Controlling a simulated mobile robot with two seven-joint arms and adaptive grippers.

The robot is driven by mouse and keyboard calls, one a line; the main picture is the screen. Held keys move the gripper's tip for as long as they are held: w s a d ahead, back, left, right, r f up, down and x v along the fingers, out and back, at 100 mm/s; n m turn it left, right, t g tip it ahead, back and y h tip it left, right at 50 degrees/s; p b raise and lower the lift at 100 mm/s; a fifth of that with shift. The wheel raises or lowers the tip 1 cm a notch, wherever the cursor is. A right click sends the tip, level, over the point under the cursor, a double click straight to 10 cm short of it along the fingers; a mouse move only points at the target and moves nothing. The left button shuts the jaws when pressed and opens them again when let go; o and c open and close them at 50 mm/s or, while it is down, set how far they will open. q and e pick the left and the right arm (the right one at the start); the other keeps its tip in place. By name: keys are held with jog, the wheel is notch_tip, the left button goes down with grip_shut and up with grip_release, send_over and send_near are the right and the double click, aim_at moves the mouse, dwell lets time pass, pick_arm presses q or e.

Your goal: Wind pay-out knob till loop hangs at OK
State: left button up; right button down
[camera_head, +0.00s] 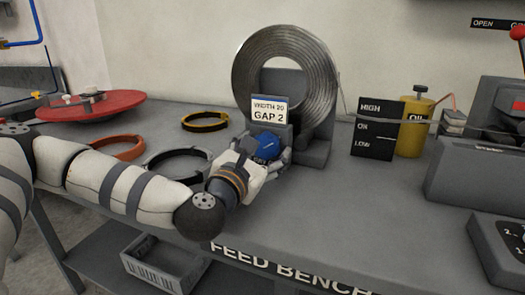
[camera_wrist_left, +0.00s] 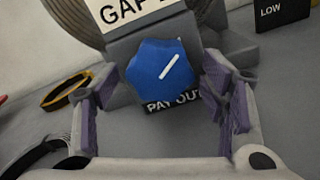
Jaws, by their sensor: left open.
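The blue pay-out knob (camera_head: 267,146) sits low on the front of the coil stand, above a PAY OUT label. In the left wrist view the knob (camera_wrist_left: 163,72) shows a white pointer line slanting to the upper right. My left gripper (camera_wrist_left: 160,98) is open, its purple-padded fingers on either side of the knob, with gaps visible. In the head view the gripper (camera_head: 262,166) partly covers the knob. A coil of metal strip (camera_head: 245,75) stands upright behind. Its thin strip (camera_head: 345,113) runs right past the HIGH/OK/LOW board (camera_head: 374,146), seemingly between HIGH and OK. My right gripper is out of view.
A yellow oil can (camera_head: 413,130) stands beside the board, with a grey machine (camera_head: 480,172) at the right. Orange (camera_head: 122,148), black (camera_head: 178,160) and yellow (camera_head: 205,121) rings and a red disc (camera_head: 90,105) lie on the left of the bench. The front middle is clear.

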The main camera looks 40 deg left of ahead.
pick_arm(q)
jog(key=c, duration=1.1)
jog(key=shift+c, duration=0.2)
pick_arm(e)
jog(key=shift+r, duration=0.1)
pick_arm(q)
jog(key=m+p, duration=0.2)
jog(key=m, duration=0.1)
jog(key=m+p, duration=0.1)
jog(key=m, duration=0.1)
jog(key=shift+r, duration=0.3)
jog(key=m+p, duration=0.2)
jog(key=m, duration=0.2)
jog(key=shift+a, duration=0.1)
jog(key=shift+f+m+p, duration=0.15)
jog(key=shift+m+p, duration=0.3)
jog(key=shift+m, duration=0.45)
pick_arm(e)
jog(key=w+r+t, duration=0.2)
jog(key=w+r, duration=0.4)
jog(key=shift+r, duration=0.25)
pick_arm(q)
jog(key=shift+f, duration=0.1)
